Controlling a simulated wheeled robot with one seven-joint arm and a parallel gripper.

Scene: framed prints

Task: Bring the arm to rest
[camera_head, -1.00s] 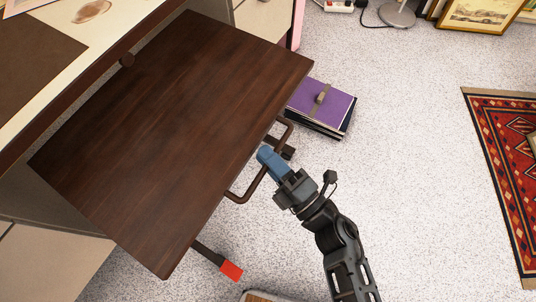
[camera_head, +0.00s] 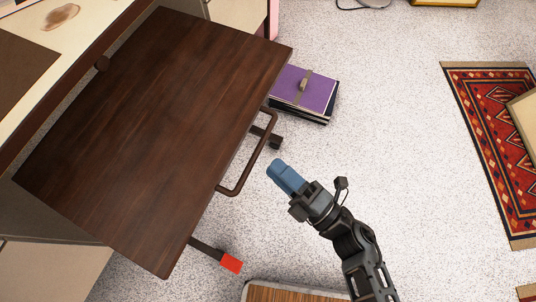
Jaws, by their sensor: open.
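My gripper (camera_head: 277,168) is right of the middle of the view, above the speckled floor, with blue fingers pointing up and left. It is open and nothing shows between its fingers. It is apart from the brown bar handle (camera_head: 258,160) on the edge of a dark wooden panel (camera_head: 150,140). My arm runs from the gripper down to the lower right edge of the view.
A purple-topped stack (camera_head: 304,90) lies on the floor beyond the handle. A red-tipped bar (camera_head: 231,263) juts out under the panel. A patterned rug (camera_head: 490,130) lies at right, and a wood-topped item (camera_head: 290,293) at the bottom. Floor between is clear.

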